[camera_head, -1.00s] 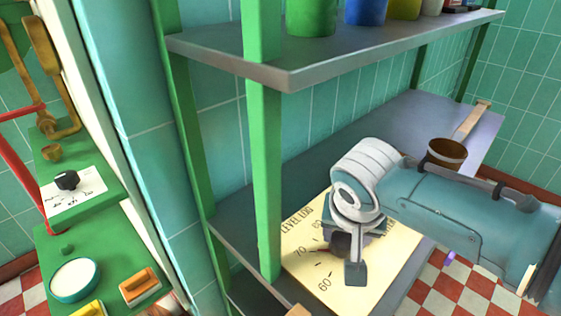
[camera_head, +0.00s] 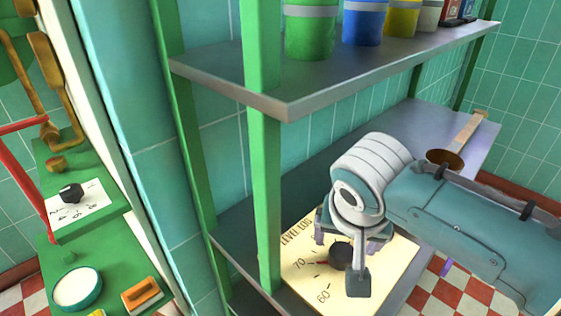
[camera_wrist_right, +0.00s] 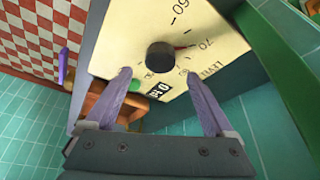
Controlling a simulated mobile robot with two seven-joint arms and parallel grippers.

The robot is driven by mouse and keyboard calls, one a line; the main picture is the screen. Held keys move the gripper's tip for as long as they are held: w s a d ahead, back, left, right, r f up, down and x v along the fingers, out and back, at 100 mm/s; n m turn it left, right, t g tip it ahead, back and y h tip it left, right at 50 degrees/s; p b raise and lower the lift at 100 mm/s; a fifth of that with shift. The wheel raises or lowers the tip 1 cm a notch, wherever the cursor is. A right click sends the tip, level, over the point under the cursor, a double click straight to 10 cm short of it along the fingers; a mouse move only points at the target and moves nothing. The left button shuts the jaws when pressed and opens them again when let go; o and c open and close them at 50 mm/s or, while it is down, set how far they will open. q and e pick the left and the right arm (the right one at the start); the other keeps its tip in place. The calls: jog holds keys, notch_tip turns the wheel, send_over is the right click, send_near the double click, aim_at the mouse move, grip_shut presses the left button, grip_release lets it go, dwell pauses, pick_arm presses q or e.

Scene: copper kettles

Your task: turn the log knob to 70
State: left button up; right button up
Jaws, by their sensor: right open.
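The log panel (camera_head: 300,268) is a cream plate headed LEVEL LOG, lying on the lower shelf, with 60 and 70 readable. Its dark round knob (camera_head: 341,255) shows partly beside my right gripper. In the right wrist view the knob (camera_wrist_right: 160,55) is in clear sight, with a thin red mark on its 70 side; I cannot read the exact setting. My right gripper (camera_wrist_right: 158,73) is open, its two purple fingers apart on either side of the knob's near edge and seemingly not touching it. My left gripper is not in view.
An upper shelf (camera_head: 300,100) with coloured tins hangs above my right arm, and a green post (camera_head: 264,190) stands left of the panel. A second knob (camera_head: 72,193) sits on a green stand at left.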

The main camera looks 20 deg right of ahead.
jog(key=p+v, duration=0.1)
jog(key=v, duration=0.4)
jog(key=shift+s+r, duration=0.1)
jog(key=shift+s, duration=0.1)
